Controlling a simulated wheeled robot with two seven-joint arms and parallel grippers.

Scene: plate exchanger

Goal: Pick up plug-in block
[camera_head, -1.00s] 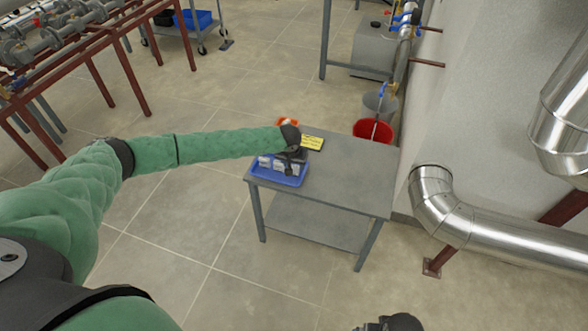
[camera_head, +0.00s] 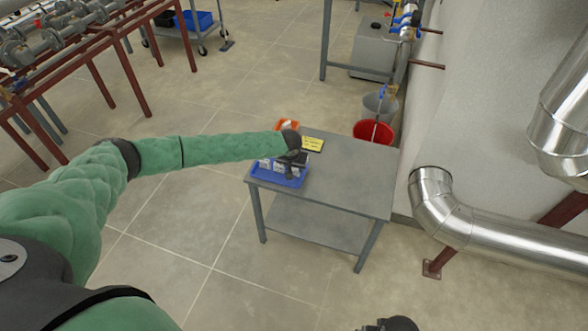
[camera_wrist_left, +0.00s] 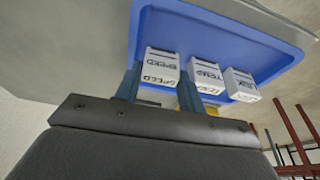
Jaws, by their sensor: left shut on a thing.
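The blue tray (camera_head: 262,175) sits on the near-left corner of the grey table. My left gripper (camera_head: 291,168) is over the tray, pointing down. In the wrist view its two fingers (camera_wrist_left: 158,82) stand on either side of the SPEED block and are shut on it. I cannot tell whether the block is clear of the tray. My right gripper (camera_head: 390,324) is partly visible at the bottom edge.
The grey table (camera_head: 345,185) has clear room right of the tray. A yellow labelled item (camera_head: 313,144) and an orange bin (camera_head: 286,125) are at its back. A red bucket (camera_head: 374,132) stands behind it. A silver pipe (camera_head: 470,225) runs close on the right.

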